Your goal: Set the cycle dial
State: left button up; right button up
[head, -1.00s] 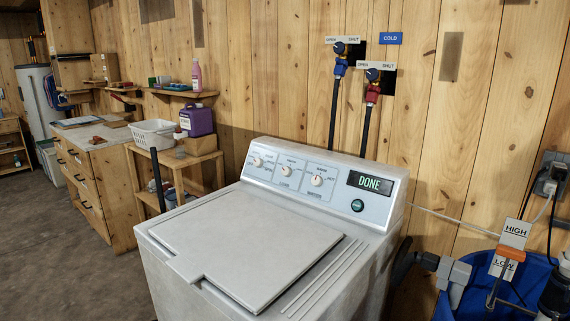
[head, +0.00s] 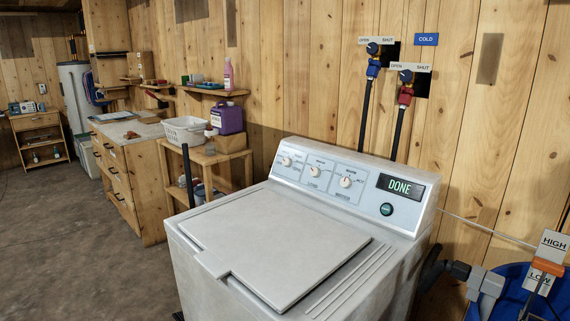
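A white top-loading washer (head: 235,270) stands in front of me with its flat lid (head: 275,240) shut. Its sloped back panel carries three pale round dials: a left dial (head: 287,162), a middle dial (head: 314,171) and a right dial (head: 345,182). The print around them is too small to read, so I cannot tell which one is the cycle dial. To their right a display (head: 400,187) reads DONE, above a round green button (head: 387,209). Neither of my grippers is in view.
Blue and red valves (head: 405,95) with black hoses are on the wall behind the washer. A blue tub (head: 510,300) with HIGH and LOW signs stands at the right. A shelf stand with a white basket (head: 185,131) and purple jug (head: 227,118) is left. Floor at left is clear.

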aim_at(287, 162)
jog(key=i+j+z, duration=0.1)
jog(key=j, duration=0.3)
jog(key=i+j+z, duration=0.15)
jog(key=i+j, duration=0.2)
jog(key=i+j+z, duration=0.1)
jog(key=j, duration=0.4)
jog(key=i+j+z, duration=0.15)
jog(key=j, duration=0.3)
jog(key=i+j+z, duration=0.1)
jog(key=i+j, duration=0.15)
jog(key=j, duration=0.2)
jog(key=i+j+z, duration=0.1)
jog(key=j, duration=0.4)
jog(key=i+j+z, duration=0.15)
jog(key=j, duration=0.35)
jog(key=j+z, duration=0.1)
jog(key=j, duration=0.4)
jog(key=i, duration=0.1)
